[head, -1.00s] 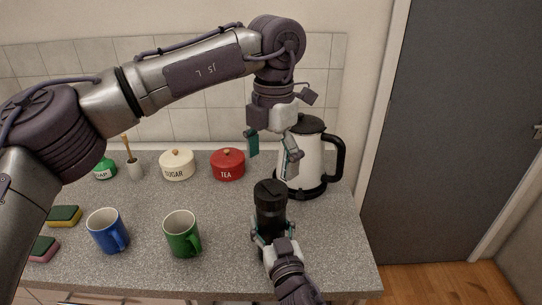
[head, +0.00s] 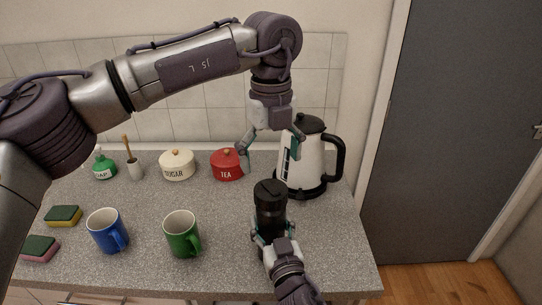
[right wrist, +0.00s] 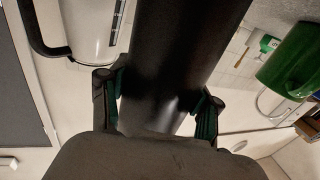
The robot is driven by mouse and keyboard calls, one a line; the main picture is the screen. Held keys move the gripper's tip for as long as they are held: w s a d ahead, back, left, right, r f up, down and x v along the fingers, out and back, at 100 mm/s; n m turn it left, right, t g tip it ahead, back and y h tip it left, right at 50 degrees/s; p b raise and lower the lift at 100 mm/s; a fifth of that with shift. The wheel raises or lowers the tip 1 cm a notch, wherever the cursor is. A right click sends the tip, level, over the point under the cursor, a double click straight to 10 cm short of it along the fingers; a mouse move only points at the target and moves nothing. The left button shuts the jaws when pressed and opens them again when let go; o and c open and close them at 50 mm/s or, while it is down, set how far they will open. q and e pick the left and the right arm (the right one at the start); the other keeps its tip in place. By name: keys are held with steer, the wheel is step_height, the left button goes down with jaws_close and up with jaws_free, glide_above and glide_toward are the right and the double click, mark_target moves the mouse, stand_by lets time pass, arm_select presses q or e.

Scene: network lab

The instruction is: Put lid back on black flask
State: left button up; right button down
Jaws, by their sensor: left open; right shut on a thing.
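The black flask (head: 271,217) stands upright near the right front of the counter. A dark cap-like top (head: 270,188), apparently the lid, sits on it; I cannot tell how tightly it is seated. My right gripper (head: 272,238) is shut around the flask's lower body. In the right wrist view the flask's dark body (right wrist: 180,60) runs between the fingers, with its top out of frame. My left gripper (head: 269,157) is open and empty, pointing down above and behind the flask, apart from it.
A white and black kettle (head: 308,160) stands close behind the flask to the right. Red TEA (head: 228,168) and cream SUGAR (head: 177,168) canisters stand at the back. A green mug (head: 181,236) and blue mug (head: 106,233) are left of the flask. Sponges lie far left.

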mark_target(271, 189)
arm_select(q)
steer(key=shift+f, duration=4)
steer(key=c, duration=1.2)
steer(key=m, duration=1.1)
steer(key=shift+m, duration=0.4)
steer(key=m, duration=0.7)
steer(key=shift+f, duration=0.1)
steer(key=m, duration=0.5)
steer(key=shift+m, duration=0.4)
steer(key=o, duration=1.4)
